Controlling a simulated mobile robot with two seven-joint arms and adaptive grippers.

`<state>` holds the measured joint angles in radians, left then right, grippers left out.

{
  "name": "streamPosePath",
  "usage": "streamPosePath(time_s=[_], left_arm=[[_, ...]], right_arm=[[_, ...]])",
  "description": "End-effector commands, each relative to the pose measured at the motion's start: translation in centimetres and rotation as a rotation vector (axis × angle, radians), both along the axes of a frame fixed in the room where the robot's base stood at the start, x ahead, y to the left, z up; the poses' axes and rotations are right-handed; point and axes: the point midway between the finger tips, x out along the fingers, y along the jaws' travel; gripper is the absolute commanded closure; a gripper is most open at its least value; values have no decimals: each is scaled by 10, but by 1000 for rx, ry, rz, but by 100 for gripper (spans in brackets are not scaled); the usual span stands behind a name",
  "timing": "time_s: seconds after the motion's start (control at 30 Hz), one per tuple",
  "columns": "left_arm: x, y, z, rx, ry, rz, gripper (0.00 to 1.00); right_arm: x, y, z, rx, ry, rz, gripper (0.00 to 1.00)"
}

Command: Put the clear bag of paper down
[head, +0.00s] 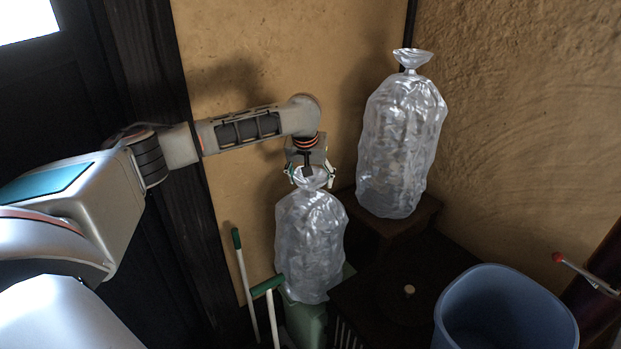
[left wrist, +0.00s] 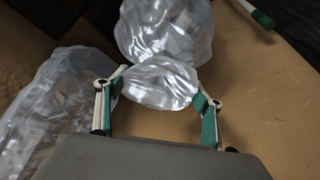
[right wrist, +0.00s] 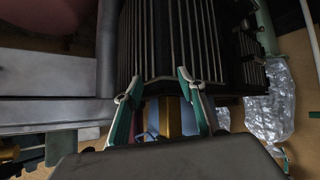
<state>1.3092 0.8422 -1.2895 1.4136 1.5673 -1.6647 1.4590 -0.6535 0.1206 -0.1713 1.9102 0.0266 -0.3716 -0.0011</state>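Two clear, crinkled bags with pinched necks show in the head view. One clear bag (head: 310,240) is upright directly under my left gripper (head: 309,172). The gripper's fingers are spread on either side of its flared top. In the left wrist view the flared top (left wrist: 160,85) lies between the open fingertips (left wrist: 160,88). The other clear bag (head: 402,145) stands on a dark block (head: 425,212) in the corner. It also shows in the left wrist view (left wrist: 50,115). My right gripper (right wrist: 160,92) is open, with nothing held, and is outside the head view.
A green object (head: 305,322) is beneath the nearer bag; contact is unclear. Green-topped handles (head: 268,287) stand beside it. A dark cabinet (head: 385,285) and a blue bin (head: 505,305) are to the right. Clay walls (head: 235,60) close off the back.

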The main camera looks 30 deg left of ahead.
Motion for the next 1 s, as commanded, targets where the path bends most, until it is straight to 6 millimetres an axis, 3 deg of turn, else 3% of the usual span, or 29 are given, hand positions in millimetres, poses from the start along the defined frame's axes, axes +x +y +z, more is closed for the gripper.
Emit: streamPosePath(time_s=[0.37, 0.8, 1.0], left_arm=[[-1, -1, 7, 0, -2, 0, 33], [-30, -13, 84, 1, -4, -3, 33], [-39, -16, 107, 1, -2, -2, 33]], right_arm=[[0, 0, -1, 0, 1, 0, 60], [0, 1, -1, 1, 0, 0, 60], [0, 1, 0, 2, 1, 1, 60]])
